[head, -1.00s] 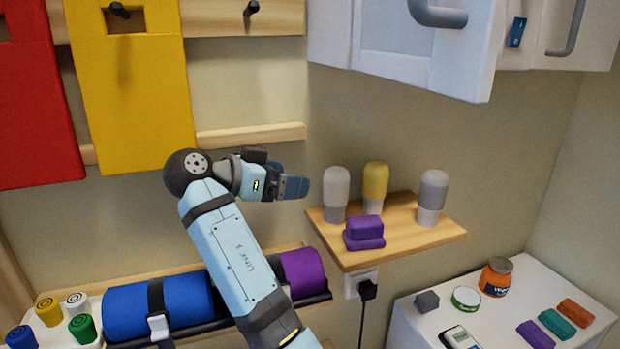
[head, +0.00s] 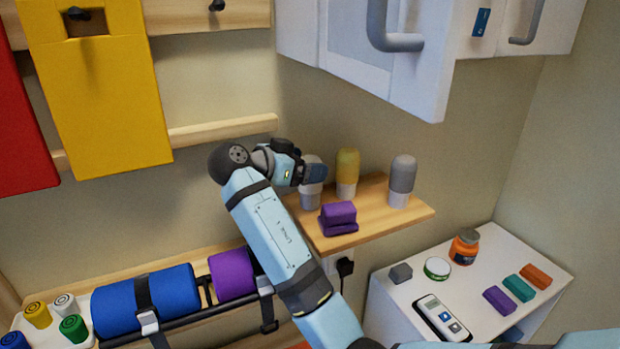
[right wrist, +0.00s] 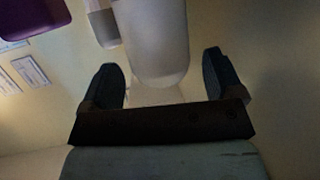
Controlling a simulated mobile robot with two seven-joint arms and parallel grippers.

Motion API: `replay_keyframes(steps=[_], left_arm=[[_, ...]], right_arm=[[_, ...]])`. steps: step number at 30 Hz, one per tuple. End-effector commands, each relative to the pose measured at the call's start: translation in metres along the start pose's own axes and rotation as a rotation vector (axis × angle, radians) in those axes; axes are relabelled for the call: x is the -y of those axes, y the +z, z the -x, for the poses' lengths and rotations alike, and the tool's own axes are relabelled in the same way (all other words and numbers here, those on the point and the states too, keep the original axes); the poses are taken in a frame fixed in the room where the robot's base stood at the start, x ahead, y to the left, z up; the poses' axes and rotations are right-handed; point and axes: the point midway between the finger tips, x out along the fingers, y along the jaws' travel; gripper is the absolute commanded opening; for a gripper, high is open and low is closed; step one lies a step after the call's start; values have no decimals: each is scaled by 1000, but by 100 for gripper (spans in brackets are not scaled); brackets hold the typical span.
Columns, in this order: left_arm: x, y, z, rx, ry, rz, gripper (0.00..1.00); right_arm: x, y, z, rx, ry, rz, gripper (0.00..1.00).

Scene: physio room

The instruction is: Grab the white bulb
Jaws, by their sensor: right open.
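The white bulb (head: 312,196) stands upright at the left end of the wooden wall shelf, partly hidden behind my right gripper (head: 306,173). In the right wrist view the pale bulb (right wrist: 157,45) reaches in between the two dark fingers of my right gripper (right wrist: 165,78). The fingers are spread, with a gap on each side of the bulb. I cannot see contact. A yellow bulb (head: 347,172) and a grey bulb (head: 402,178) stand farther right on the same shelf. My left gripper is not in view.
A purple stack of blocks (head: 338,217) sits at the front of the wooden shelf (head: 372,222). A white cabinet (head: 420,85) hangs above. Blue (head: 150,302) and purple (head: 232,272) rolls lie below left. A white cabinet top (head: 490,258) with small items stands at right.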

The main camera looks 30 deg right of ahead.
Motion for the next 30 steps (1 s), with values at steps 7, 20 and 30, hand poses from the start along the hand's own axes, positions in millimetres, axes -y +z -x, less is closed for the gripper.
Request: replay_keyframes(steps=[7,20,30], left_arm=[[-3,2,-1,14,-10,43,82],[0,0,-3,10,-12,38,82],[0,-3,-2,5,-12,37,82]], right_arm=[[0,0,-17,0,-1,0,86],[0,1,-17,0,-1,1,22],[0,0,-17,0,-1,0,11]])
